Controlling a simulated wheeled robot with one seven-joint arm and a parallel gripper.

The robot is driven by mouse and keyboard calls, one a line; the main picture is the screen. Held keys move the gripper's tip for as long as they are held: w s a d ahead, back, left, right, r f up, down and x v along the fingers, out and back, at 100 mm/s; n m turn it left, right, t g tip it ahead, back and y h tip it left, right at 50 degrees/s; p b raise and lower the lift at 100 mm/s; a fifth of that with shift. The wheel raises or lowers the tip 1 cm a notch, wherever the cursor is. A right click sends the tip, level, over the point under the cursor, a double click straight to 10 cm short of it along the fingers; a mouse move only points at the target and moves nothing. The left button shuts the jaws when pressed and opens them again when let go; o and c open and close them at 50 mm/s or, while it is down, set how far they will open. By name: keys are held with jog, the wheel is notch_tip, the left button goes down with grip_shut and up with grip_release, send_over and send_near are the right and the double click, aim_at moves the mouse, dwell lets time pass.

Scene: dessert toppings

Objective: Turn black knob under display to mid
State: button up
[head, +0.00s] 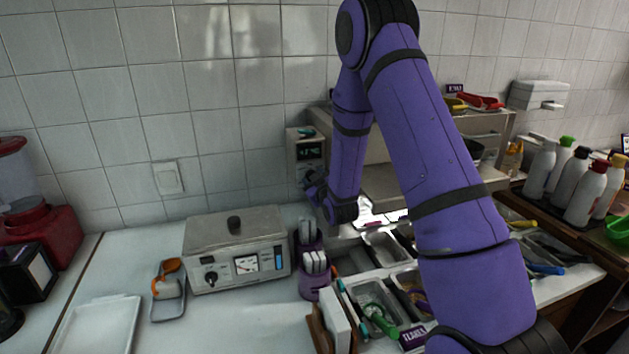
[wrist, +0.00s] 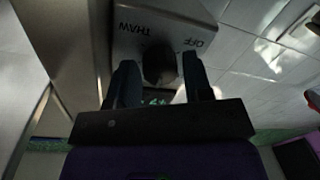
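The black knob (wrist: 160,66) shows in the wrist view on a light panel (wrist: 128,48) marked THAW to its left and OFF to its right. A dark display with green digits (wrist: 157,99) shows beyond it, between my fingers. My gripper (wrist: 160,80) has one finger on each side of the knob, with what look like narrow gaps. Whether either finger touches it is unclear. In the head view, the upright grey box with a lit display (head: 307,151) stands against the wall. My gripper (head: 314,186) is at its lower front and hides the knob there.
A metal control unit (head: 238,250) with a dial and its own dark knobs stands left of my arm. Purple holders (head: 314,284) and topping bins (head: 384,247) lie below and right. Bottles (head: 565,175) stand at far right. The white counter at front left holds a tray (head: 97,325).

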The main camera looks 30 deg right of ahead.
jog(key=shift+s, duration=0.1)
jog(key=s+a, duration=0.1)
jog(key=s, duration=0.9)
jog(key=shift+s+a, duration=0.15)
jog(key=shift+s, duration=0.15)
jog(key=shift+r, duration=0.2)
jog(key=s+a+r+m+g+y, duration=0.1)
jog(key=s+a+r+g, duration=0.15)
jog(key=r, duration=0.45)
jog(key=s+a+r+m+g, duration=0.1)
jog(key=s+a+r+g, duration=0.2)
jog(key=r, duration=0.5)
jog(key=s+a+r+g, duration=0.1)
jog(key=s+r+g, duration=0.1)
jog(key=s, duration=0.6)
jog(key=s+a+r+m+g, duration=0.1)
jog(key=s+r+g, duration=0.1)
jog(key=s, duration=0.7)
jog(key=s+a+r+m+g+y, duration=0.1)
jog(key=s+r+g, duration=0.2)
jog(key=s, duration=0.6)
jog(key=shift+a+r, duration=0.35)
jog(key=shift+r, duration=0.25)
